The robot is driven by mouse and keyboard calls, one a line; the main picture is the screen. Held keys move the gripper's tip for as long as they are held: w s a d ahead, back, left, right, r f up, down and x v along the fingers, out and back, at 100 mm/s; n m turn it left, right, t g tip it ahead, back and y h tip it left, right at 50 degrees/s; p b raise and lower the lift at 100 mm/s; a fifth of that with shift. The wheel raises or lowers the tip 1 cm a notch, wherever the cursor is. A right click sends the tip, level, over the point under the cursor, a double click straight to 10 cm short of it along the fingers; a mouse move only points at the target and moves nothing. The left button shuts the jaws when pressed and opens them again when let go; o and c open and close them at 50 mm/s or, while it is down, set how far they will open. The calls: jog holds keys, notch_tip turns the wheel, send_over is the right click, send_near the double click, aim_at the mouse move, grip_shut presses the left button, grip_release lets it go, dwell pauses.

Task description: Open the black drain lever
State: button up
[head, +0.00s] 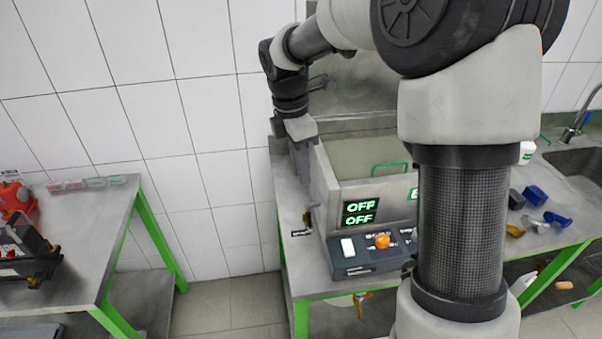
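A small black part (307,218) sticks out low on the left side of the grey tank, just above the bench top. It looks like the drain lever, but it is too small to tell its position. My arm reaches over the tank and bends down at its left rear corner. My gripper (301,150) points down along the tank's left wall, above and behind the black part. Its fingers are not clearly visible, and I cannot see whether they touch anything.
The open tank (368,158) stands on the green-framed bench. A control box (370,256) with an orange knob and green OFF displays sits in front. Blue parts (535,195) and a sink lie at right. A second table (75,245) stands left, with a floor gap between.

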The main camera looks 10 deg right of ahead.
jog(key=s+a+f+n+h+b, duration=0.1)
jog(key=s+f+n, duration=0.1)
jog(key=f, duration=0.2)
jog(key=s+a+f+n+g+h+b, duration=0.1)
jog(key=s+f+n+b, duration=0.1)
jog(key=f, duration=0.3)
jog(key=s+a+f+n+h+b, duration=0.1)
jog(key=f+n+h, duration=0.1)
jog(key=f, duration=0.2)
jog(key=shift+s+a+f+g, duration=0.3)
jog(key=shift+s+a+f, duration=0.1)
grip_shut()
jog(key=n+t+h+b, duration=0.95)
jog(key=n+t, duration=0.35)
jog(key=n, duration=0.4)
send_near(310, 222)
jog(key=x, duration=0.6)
jog(key=shift+w+a+r, duration=0.2)
jog(key=shift+w+r, duration=0.05)
jog(key=shift+w, duration=0.05)
jog(key=shift+h, duration=0.25)
